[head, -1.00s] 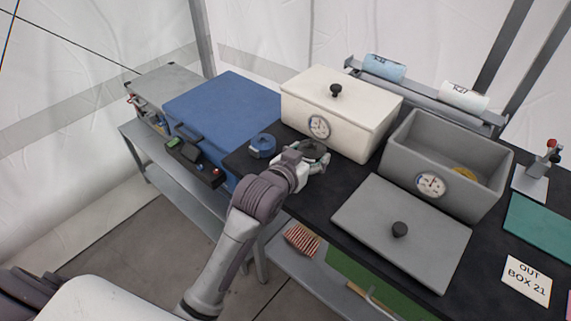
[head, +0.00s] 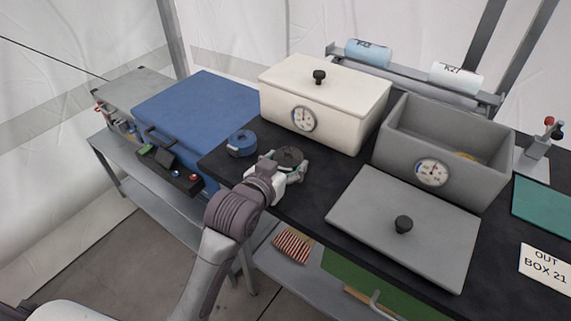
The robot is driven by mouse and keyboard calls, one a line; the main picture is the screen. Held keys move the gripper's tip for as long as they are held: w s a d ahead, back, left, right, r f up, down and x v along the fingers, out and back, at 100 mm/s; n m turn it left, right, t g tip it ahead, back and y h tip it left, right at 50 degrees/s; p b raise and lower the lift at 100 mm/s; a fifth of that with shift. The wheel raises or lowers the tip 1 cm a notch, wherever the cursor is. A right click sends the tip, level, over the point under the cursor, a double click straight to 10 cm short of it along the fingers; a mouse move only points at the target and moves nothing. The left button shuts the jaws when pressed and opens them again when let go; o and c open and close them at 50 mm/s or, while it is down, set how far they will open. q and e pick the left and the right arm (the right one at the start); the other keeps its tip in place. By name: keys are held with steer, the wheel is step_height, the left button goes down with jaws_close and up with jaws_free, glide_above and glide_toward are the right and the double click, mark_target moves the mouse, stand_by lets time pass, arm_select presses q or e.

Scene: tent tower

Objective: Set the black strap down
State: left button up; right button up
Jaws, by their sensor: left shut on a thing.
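The black strap (head: 288,156) is a dark, rolled coil near the left end of the black table top, in front of the white box. My left gripper (head: 290,166) is shut on it, with the fingers around the coil and partly covering its near side. The coil is at or just above the table top; I cannot tell whether it touches. My right gripper is not in view.
A blue strap roll (head: 241,144) lies just left of the gripper. The lidded white box (head: 340,115) stands behind. The open grey box (head: 397,160) and its removed lid (head: 365,215) are to the right. A blue case (head: 190,110) sits at the left.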

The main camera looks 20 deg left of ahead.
arm_select(q)
steer(key=shift+f, duration=0.2)
steer(key=o, duration=1.2)
steer(key=shift+r, duration=0.1)
